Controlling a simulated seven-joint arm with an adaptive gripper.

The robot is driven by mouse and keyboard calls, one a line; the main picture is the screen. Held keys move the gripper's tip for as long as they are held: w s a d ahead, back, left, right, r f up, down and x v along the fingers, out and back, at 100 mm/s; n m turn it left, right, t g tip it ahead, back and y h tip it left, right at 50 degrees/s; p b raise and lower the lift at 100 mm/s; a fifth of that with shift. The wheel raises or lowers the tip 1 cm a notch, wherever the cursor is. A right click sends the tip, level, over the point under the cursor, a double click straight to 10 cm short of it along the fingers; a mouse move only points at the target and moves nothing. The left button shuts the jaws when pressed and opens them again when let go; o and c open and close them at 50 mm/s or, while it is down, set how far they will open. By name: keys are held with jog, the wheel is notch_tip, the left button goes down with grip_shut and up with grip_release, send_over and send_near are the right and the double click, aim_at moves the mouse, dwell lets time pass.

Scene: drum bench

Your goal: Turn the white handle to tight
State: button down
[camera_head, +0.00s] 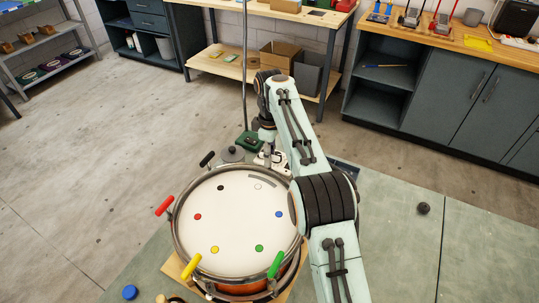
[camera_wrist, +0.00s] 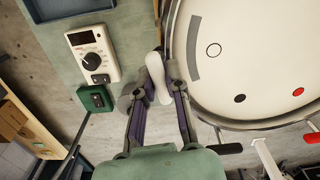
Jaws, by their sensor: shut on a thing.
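The drum (camera_head: 235,215) stands on the bench with a pale head, coloured dots and coloured handles around its metal rim. In the wrist view, the white handle (camera_wrist: 158,78) lies beside the rim, near the grey arc (camera_wrist: 194,48) and the white, black-outlined dot (camera_wrist: 213,50). My gripper (camera_wrist: 155,86) is shut on the handle, one finger on each side. The handle runs roughly along the rim, slightly tilted. In the head view my gripper (camera_head: 267,148) is at the drum's far edge, and I cannot make out the white handle there.
Close beyond the rim are a white meter with a dial (camera_wrist: 93,53) and a green box (camera_wrist: 95,98). The black handle (camera_wrist: 226,148), red handle (camera_head: 164,206), yellow handle (camera_head: 191,266) and green handle (camera_head: 276,264) stick out around the drum. My arm covers its right side.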

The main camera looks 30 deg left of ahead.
jog(key=shift+m, duration=0.6)
jog(key=c, duration=1.1)
grip_release()
